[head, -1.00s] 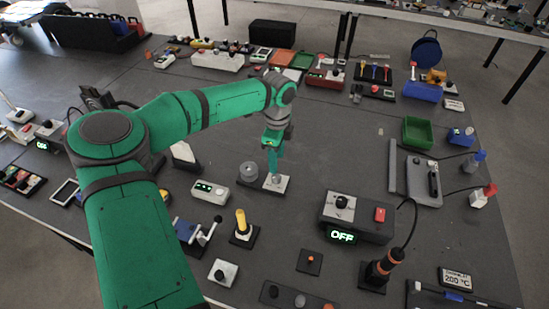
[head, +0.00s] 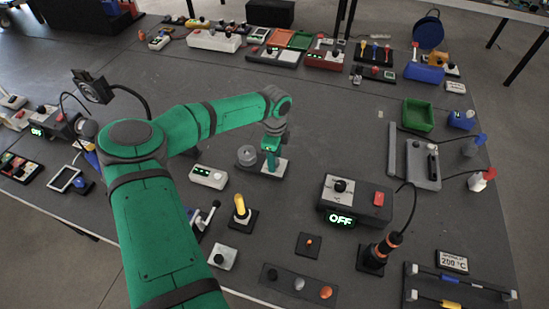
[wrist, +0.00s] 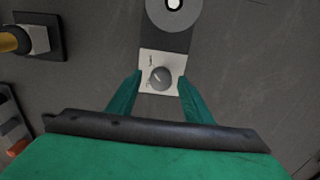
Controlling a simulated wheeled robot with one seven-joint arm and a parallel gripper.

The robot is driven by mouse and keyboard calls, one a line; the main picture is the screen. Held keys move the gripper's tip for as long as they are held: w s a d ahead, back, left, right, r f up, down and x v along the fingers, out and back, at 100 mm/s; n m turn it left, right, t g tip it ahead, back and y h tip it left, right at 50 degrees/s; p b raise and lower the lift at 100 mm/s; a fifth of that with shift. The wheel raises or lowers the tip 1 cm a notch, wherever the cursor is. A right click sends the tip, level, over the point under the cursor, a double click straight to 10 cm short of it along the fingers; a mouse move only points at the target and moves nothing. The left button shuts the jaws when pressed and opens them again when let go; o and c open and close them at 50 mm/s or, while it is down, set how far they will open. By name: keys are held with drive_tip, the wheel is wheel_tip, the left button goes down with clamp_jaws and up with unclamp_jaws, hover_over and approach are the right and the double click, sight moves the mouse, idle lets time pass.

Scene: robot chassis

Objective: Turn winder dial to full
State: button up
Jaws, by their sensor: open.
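The winder dial is a round grey knob (wrist: 160,77) with a light pointer mark. It sits on a white plate with small print (wrist: 150,59), next to a round grey spool (wrist: 173,12) with a white centre. In the head view the spool (head: 246,155) stands just left of the white plate (head: 282,166), and my gripper hides the knob. My gripper (head: 271,168) points down over the plate. In the wrist view my gripper (wrist: 160,80) is open, with one green finger on each side of the knob. I cannot tell whether the fingers touch it.
A white box with a green display (head: 208,177) stands to the left. A yellow-handled lever (head: 240,206) stands in front. A dark box reading OFF (head: 357,200) is at the right. The table behind the dial is mostly clear.

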drive_tip(key=shift+f, duration=0.1)
drive_tip(key=shift+w, duration=0.15)
drive_tip(key=c, duration=1.1)
drive_tip(key=shift+o, duration=0.2)
drive_tip(key=shift+a, duration=0.25)
drive_tip(key=shift+d, duration=0.15)
